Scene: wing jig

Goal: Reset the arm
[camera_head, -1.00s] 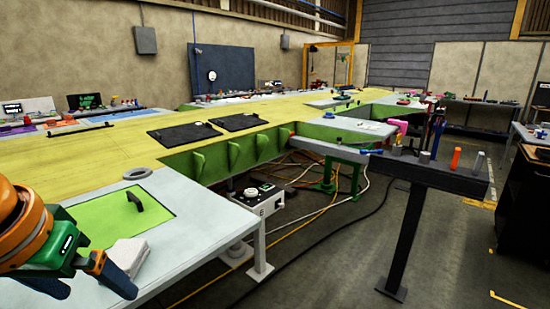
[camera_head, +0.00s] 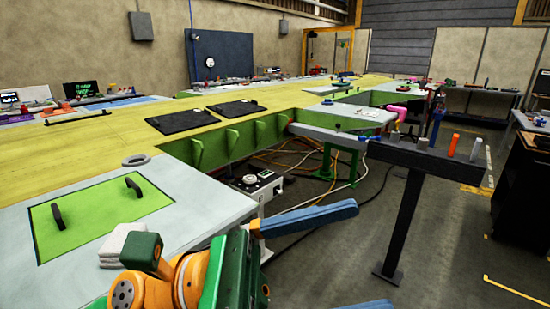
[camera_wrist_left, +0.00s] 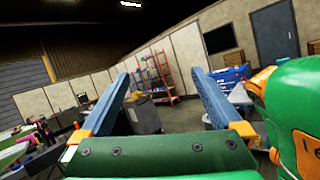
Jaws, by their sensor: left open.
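My left gripper (camera_head: 370,255) is at the bottom middle of the head view, in front of the near end of the bench. Its two blue fingers are spread wide and point right. It also shows in the left wrist view (camera_wrist_left: 160,78), with the fingers well apart and nothing between them. The orange and green wrist of my left arm (camera_head: 185,280) covers part of the bench's near corner. My right gripper is in neither view.
The long bench with the yellow top (camera_head: 90,150) runs to the back. A green panel with two black handles (camera_head: 100,215) and a folded white cloth (camera_head: 122,243) lie on its near end. A dark stand (camera_head: 440,163) stands right; open floor (camera_head: 330,245) lies between.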

